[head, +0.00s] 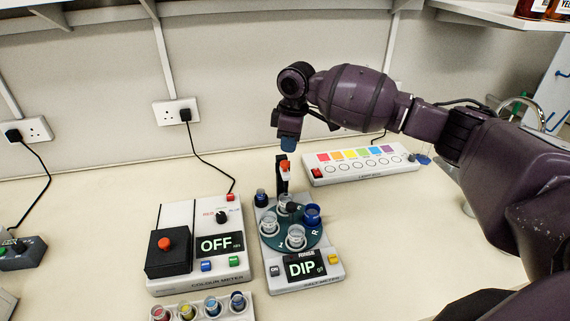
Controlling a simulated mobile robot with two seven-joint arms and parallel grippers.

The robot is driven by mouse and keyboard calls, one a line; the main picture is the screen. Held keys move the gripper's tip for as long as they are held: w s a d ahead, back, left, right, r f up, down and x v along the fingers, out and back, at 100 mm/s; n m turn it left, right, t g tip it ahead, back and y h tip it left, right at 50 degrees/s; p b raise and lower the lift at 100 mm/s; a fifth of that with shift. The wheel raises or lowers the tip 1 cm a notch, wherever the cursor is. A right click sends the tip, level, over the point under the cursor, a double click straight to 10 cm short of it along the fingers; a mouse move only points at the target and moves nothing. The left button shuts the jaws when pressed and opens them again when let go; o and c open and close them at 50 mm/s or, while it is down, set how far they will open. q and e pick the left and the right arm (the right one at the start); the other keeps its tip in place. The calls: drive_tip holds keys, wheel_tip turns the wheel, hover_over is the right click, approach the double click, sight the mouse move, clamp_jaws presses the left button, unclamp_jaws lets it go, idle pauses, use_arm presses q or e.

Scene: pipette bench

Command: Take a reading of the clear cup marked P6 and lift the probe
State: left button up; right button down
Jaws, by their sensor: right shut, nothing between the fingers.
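The salt meter (325,287) stands at mid-bench and its display reads DIP. Its dark round turntable (279,238) carries clear cups, one at the back (285,202), one at the left (268,223) and one in front (296,237), plus a blue cup (312,214) at the right. I cannot read a P6 mark on any cup. A black post with an orange-red top (285,165) rises behind the turntable; the probe tip is not clear. My right gripper (288,146) is shut and empty, pointing down just above that top. My left gripper is out of view.
The colour meter (180,215), reading OFF, stands close on the left. A dark blue pot (261,198) is beside the turntable. A rack of coloured vials (205,307) lies in front. A white light box (360,165) sits behind right. Bench to the right is clear.

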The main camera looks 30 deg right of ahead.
sight(286, 162)
drive_tip(key=shift+f, duration=0.7)
drive_tip(key=shift+w+f+b, duration=0.1)
drive_tip(key=shift+f+b, duration=0.25)
drive_tip(key=shift+b, duration=0.05)
drive_tip(key=shift+a+f+b, duration=0.1)
drive_tip(key=shift+f+b, duration=0.4)
drive_tip(key=shift+b, duration=0.4)
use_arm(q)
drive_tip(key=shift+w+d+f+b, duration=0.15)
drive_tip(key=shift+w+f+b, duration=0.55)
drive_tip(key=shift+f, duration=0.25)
use_arm(e)
drive_tip(key=shift+f, duration=0.45)
